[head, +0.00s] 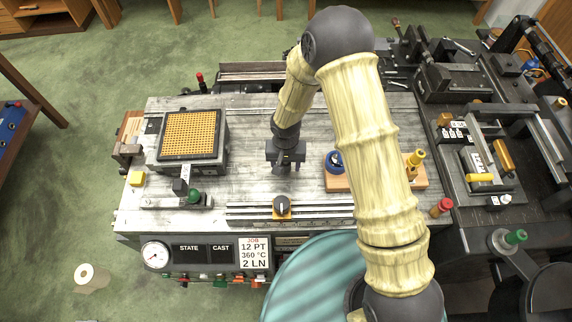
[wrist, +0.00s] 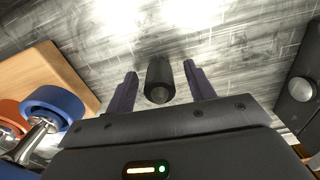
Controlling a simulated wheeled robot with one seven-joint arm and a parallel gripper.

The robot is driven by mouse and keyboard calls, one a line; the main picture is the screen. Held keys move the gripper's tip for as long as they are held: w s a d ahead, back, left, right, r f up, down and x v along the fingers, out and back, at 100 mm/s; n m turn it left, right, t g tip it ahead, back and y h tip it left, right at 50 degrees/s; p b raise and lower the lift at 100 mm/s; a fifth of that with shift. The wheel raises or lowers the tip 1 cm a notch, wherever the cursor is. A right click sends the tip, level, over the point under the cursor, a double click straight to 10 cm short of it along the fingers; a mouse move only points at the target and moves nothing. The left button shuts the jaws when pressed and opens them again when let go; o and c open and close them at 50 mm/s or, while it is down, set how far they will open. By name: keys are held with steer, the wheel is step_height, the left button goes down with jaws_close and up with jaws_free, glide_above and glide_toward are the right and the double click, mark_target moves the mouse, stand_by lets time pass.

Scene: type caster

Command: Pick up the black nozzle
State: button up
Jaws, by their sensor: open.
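The black nozzle (wrist: 160,80) is a short dark cylinder with a greyish rounded near end. In the wrist view it shows between the two fingers of my gripper (wrist: 158,88), with a visible gap on each side. My gripper is open and holds nothing. In the head view my gripper (head: 285,166) points down over the grey worktop, left of the wooden board. There the nozzle cannot be made out, as the gripper covers that spot.
A wooden board (head: 338,184) with a blue round part (head: 335,162) stands right of my gripper. A box with an orange grid top (head: 190,134) is at left. Bare worktop (head: 240,150) lies between.

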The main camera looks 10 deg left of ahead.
steer(key=c, duration=1.1)
steer(key=shift+o, duration=0.2)
step_height(320, 180, up, 10)
steer(key=shift+b, duration=1.15)
